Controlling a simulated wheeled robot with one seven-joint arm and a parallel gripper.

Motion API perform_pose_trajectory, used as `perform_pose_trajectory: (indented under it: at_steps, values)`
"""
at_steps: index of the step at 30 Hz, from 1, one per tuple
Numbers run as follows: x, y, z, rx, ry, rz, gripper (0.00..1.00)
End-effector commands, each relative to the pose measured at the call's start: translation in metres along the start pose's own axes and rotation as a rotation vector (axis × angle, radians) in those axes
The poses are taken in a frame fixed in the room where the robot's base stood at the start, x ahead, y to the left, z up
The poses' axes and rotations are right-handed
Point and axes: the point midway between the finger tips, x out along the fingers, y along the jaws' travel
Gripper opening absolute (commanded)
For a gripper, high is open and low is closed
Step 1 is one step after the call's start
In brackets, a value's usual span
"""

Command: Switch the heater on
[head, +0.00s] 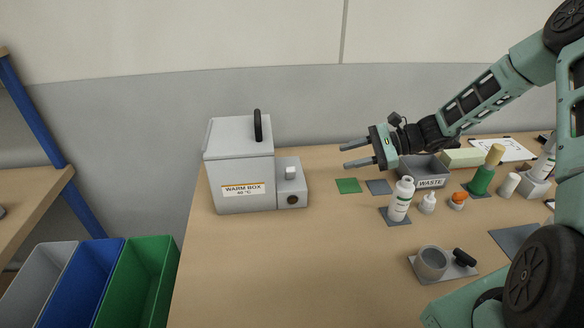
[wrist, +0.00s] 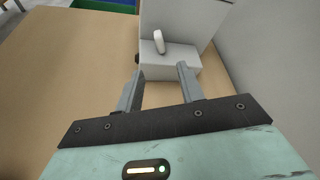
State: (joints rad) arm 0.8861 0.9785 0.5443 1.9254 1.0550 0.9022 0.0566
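My gripper (head: 343,155) is open and empty, to the right of the control box and above the table. In the wrist view, the white switch (wrist: 159,42) and control box (wrist: 168,62) lie just beyond the open fingers (wrist: 160,80), apart from them.
A green square (head: 348,186) and a grey square lie below my gripper. A waste bin (head: 425,172), a white bottle (head: 401,199) and several small containers stand to the right. A grey holder (head: 432,263) sits near the front. Coloured bins (head: 140,285) stand at the left. The table's front left is clear.

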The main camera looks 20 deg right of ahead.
Motion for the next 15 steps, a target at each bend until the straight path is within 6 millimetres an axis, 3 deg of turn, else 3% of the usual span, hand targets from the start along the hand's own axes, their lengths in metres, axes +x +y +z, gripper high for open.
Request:
perform_pose_trajectory:
  at_steps: [5, 15]
  values:
    - [0.025, 0.000, 0.003, 0.000, -0.005, 0.006, 0.38]
    - [0.097, 0.001, 0.004, -0.002, -0.004, 0.009, 0.38]
